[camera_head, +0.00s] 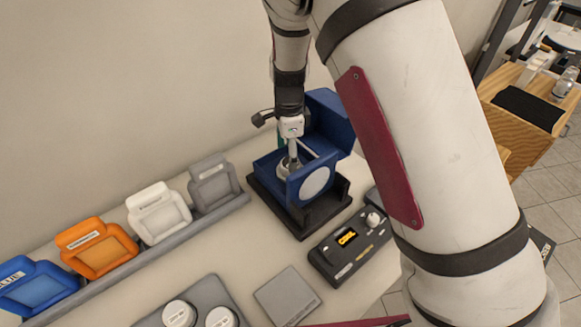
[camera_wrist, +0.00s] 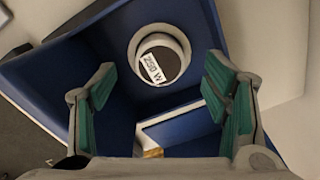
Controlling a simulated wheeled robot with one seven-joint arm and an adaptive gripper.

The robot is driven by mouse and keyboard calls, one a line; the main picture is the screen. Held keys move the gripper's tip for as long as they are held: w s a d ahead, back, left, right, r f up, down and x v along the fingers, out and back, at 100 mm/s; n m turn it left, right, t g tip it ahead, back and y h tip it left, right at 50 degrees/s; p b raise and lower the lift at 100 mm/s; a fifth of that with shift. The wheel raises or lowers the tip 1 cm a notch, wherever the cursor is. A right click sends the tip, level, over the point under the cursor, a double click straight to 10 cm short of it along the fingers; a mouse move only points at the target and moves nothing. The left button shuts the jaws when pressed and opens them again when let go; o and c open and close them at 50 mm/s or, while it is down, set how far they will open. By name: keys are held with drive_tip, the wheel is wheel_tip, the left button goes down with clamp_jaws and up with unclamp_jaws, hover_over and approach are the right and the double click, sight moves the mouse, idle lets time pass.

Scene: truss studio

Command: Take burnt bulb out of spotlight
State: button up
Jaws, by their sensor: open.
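The spotlight (camera_head: 304,190) is a blue box on a black base in the head view, with its blue lid (camera_head: 330,118) raised at the back and a pale round lens on its front. In the wrist view I look into its blue interior (camera_wrist: 105,45). A round whitish bulb with a dark face marked "250 W" (camera_wrist: 158,60) sits inside. My gripper (camera_head: 287,150) points down into the open housing. In the wrist view its green-padded fingers (camera_wrist: 160,78) are open, one to each side of the bulb and apart from it. The bulb's lower part is hidden.
A grey rail (camera_head: 150,262) holds blue, orange, white and grey frames at left. A grey tray (camera_head: 205,290) carries white labelled round pieces, beside a grey square pad (camera_head: 287,296).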

drive_tip(key=shift+d+f, duration=0.15)
drive_tip(key=shift+f, duration=1.65)
drive_tip(key=c, duration=1.3)
drive_tip(key=shift+r, duration=0.1)
